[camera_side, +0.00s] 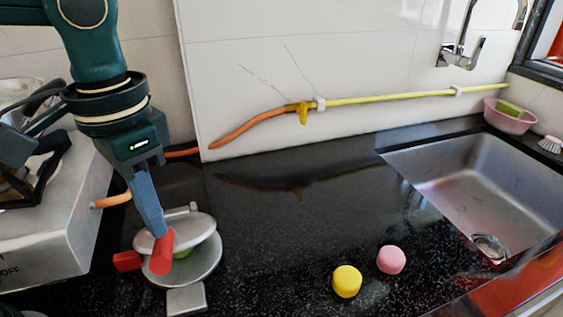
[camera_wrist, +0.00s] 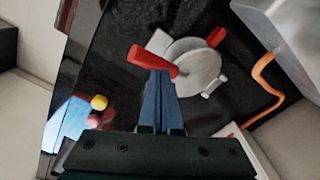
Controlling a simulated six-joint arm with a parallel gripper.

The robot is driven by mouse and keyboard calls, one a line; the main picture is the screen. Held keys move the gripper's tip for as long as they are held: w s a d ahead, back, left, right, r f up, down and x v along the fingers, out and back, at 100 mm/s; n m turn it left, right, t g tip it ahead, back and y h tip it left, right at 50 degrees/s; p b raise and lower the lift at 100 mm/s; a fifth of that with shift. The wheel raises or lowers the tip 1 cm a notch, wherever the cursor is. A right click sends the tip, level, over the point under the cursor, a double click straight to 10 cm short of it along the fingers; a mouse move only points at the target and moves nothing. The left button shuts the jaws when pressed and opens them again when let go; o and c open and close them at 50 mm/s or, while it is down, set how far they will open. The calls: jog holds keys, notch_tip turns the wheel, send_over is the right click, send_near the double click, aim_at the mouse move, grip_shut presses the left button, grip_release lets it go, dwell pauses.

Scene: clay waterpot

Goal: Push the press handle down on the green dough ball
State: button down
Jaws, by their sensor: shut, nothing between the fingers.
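The silver press stands on the black counter in the side view, with its upper plate (camera_side: 199,226) over its round lower plate (camera_side: 207,266). A sliver of the green dough ball (camera_side: 184,253) shows between the plates; the rest is hidden. The red handle (camera_side: 161,257) sticks out at the press's front and also shows in the wrist view (camera_wrist: 141,57). My gripper (camera_side: 158,234) is shut and empty, pointing down, its blue fingertips at the handle's upper end. In the wrist view the fingertips (camera_wrist: 162,72) overlap the handle; I cannot tell if they touch it.
A yellow dough piece (camera_side: 347,281) and a pink one (camera_side: 390,260) sit to the right of the press. A metal sink (camera_side: 490,190) is farther right, and a white stove (camera_side: 45,235) is at left. An orange hose (camera_side: 250,127) runs along the wall.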

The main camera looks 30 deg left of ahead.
aim_at(161, 239)
jog(key=shift+f, duration=3.3)
dwell(1.5)
jog(key=shift+r, duration=3.55)
jog(key=s+a+f+n+t, duration=0.1)
jog(key=s+a+n+t, duration=0.2)
jog(key=a, duration=0.6)
jog(key=s+t, duration=0.1)
jog(key=t, duration=0.1)
jog(key=shift+s+a+f+t, duration=0.15)
jog(key=shift+s+f+t, duration=0.15)
jog(key=shift+s+f, duration=0.1)
